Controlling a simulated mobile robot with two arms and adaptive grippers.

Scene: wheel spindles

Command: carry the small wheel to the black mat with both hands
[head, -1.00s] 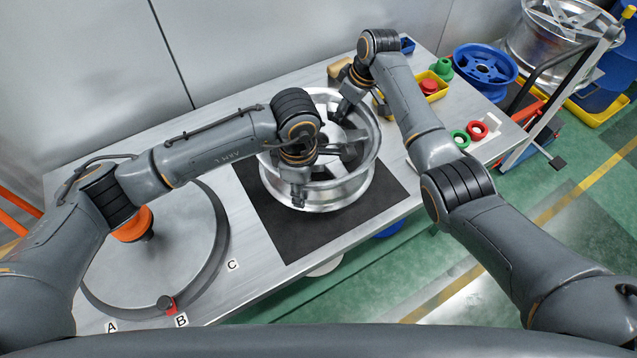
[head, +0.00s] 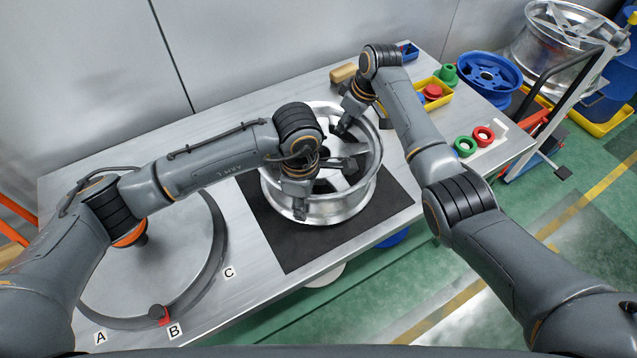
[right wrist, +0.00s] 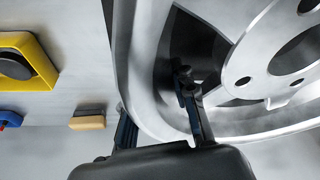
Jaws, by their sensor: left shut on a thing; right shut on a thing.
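The small wheel (head: 356,194), a silver spoked rim, is over the black mat (head: 293,250) in the head view. I cannot tell whether its underside touches the mat. My left gripper (head: 301,205) is shut on the near side of the rim; the arm hides part of the spokes. My right gripper (head: 345,122) is shut on the far side of the rim. In the right wrist view, the fingers of the right gripper (right wrist: 160,120) straddle the wall of the wheel (right wrist: 148,70), one inside and one outside.
A round grey plate (head: 185,265) lies on the table's left side. A yellow bin (head: 446,98), a green ring (head: 465,146) and a red ring (head: 484,136) are at the right. A tan block (head: 343,73) is at the back. A cart (head: 560,110) stands beyond the right edge.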

